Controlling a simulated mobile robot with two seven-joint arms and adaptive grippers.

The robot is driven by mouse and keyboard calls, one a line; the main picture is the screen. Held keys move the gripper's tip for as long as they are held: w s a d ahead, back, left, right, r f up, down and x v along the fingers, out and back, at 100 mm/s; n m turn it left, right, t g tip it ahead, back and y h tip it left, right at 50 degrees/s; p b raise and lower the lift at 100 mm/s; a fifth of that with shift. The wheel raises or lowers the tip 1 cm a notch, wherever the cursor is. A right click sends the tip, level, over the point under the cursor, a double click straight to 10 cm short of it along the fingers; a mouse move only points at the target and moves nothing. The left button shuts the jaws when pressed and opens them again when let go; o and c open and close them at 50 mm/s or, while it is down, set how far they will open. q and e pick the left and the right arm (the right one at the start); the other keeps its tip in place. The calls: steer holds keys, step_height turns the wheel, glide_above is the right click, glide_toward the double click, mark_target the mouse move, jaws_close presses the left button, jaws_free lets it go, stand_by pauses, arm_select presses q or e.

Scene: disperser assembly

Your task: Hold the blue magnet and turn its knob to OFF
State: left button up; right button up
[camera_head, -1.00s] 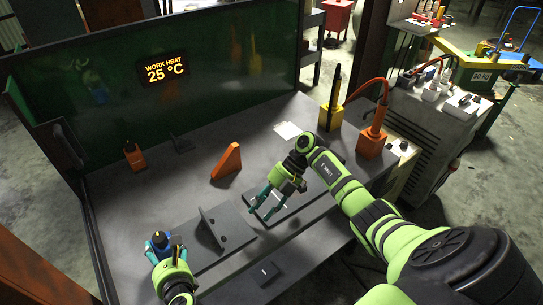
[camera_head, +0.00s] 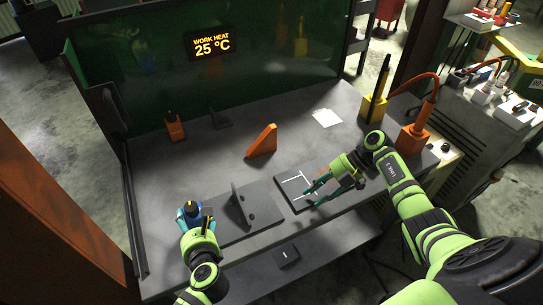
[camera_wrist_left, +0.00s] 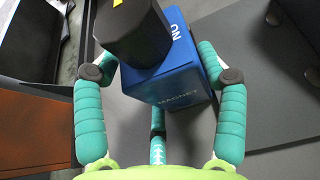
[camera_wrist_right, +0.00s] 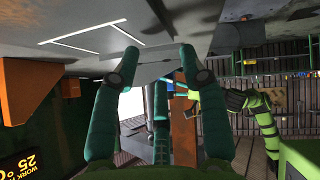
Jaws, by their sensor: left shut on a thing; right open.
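The blue magnet (camera_head: 191,214) stands at the near left of the table in the head view. The left wrist view shows its blue body (camera_wrist_left: 180,84) marked MAGNET, with ON lettered near the top. Its black knob (camera_wrist_left: 131,32) sits on top with a yellow mark at the upper edge. My left gripper (camera_head: 194,218) is shut on the magnet, with a finger on each side of the body. The knob's OFF lettering is not visible. My right gripper (camera_head: 310,195) is open and empty, above the dark plate with white marks (camera_head: 287,181).
A grey plate with an upright bracket (camera_head: 262,203) lies right of the magnet. An orange wedge (camera_head: 262,142) stands behind it. Yellow (camera_head: 372,108) and orange (camera_head: 414,137) tool holders stand at the right edge. The table's middle left is clear.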

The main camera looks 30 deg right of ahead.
steer(key=w+a+r+n+g+h, duration=0.1)
steer(key=w+a+r+n+g, duration=0.2)
steer(key=a, duration=0.6)
steer(key=w+a+r+n, duration=0.3)
steer(key=w+a+r, duration=0.1)
steer(key=a, duration=0.5)
steer(key=n+t+h, duration=0.1)
steer(key=n+h, duration=0.7)
glide_toward(190, 207)
step_height(190, 207, down, 9)
steer(key=shift+f, duration=0.2)
steer(key=c, duration=0.9)
steer(key=o, duration=0.9)
